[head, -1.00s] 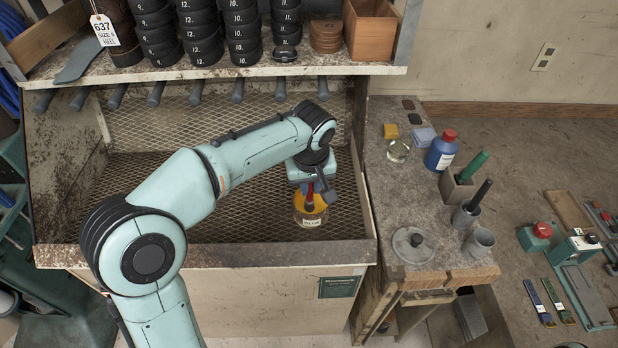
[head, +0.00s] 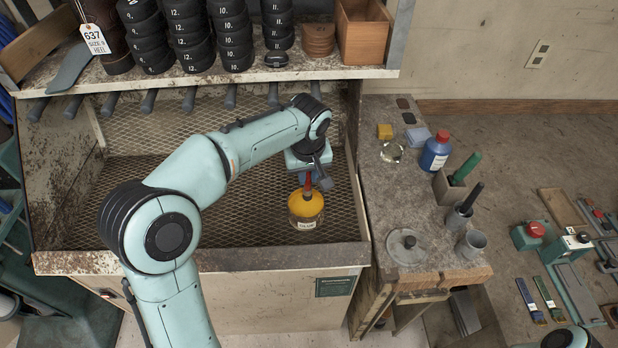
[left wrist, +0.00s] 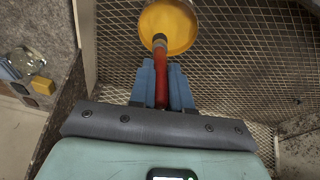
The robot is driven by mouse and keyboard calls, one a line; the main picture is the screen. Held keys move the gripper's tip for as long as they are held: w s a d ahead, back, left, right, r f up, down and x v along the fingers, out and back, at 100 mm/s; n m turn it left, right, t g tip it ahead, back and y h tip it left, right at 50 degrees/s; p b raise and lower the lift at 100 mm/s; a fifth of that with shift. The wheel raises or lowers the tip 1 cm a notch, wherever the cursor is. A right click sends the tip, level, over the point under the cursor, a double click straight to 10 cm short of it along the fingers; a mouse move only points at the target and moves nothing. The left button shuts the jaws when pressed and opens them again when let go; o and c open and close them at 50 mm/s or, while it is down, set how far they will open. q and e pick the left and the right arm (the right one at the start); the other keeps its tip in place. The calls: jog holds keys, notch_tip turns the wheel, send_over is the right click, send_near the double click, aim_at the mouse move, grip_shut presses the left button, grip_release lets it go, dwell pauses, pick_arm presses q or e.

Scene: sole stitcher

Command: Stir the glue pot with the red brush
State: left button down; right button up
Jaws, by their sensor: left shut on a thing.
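The glue pot (head: 306,211), a round jar with yellow glue and a white label, stands upright on the mesh floor of the bench bay. My left gripper (head: 308,180) is above it, shut on the red brush (left wrist: 173,86). The brush points down at the pot. In the left wrist view the brush's dark end overlaps the near edge of the yellow glue (left wrist: 168,24). I cannot tell how deep its tip is. My right gripper is out of view.
A low front ledge (head: 200,260) and a shelf of black rolls (head: 235,45) bound the bay. The side table (head: 400,190) on the right holds a blue bottle (head: 436,151), a lid (head: 405,246) and tool cups. Mesh left of the pot is clear.

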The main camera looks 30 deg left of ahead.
pick_arm(q)
jog(key=s+r, duration=0.1)
jog(key=s+d+r, duration=0.1)
jog(key=shift+s+r+p, duration=0.2)
jog(key=shift+r+p, duration=0.1)
jog(key=shift+r, duration=0.1)
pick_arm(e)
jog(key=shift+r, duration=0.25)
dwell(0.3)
pick_arm(q)
jog(key=shift+s, duration=0.15)
dwell(0.6)
